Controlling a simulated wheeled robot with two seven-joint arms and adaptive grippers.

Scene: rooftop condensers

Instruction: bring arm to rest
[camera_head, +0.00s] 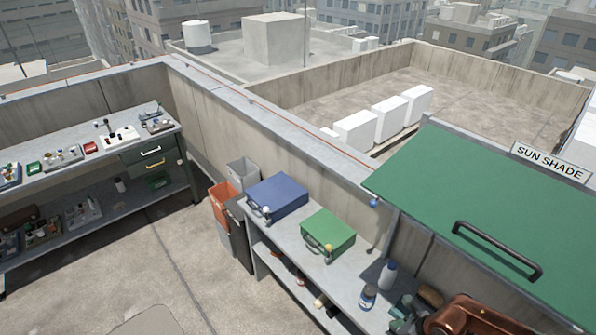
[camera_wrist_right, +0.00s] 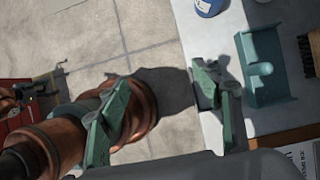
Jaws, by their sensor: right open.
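My right gripper (camera_wrist_right: 160,105) shows in the right wrist view with its two green fingers spread apart and nothing between them. One finger is over the paved floor and the other is by the edge of a grey shelf top. In the head view a copper-coloured link of my right arm (camera_head: 475,316) is at the lower right, over the near end of the shelf unit and below the green sun shade. My left gripper is not in view.
The green sun shade (camera_head: 470,205) with a black handle (camera_head: 497,250) hangs over the right. On the shelf unit (camera_head: 270,243) stand a blue case (camera_head: 278,195), a green case (camera_head: 327,233) and bottles (camera_head: 388,274). A teal holder (camera_wrist_right: 262,85) lies near the right gripper. Floor on the left is clear.

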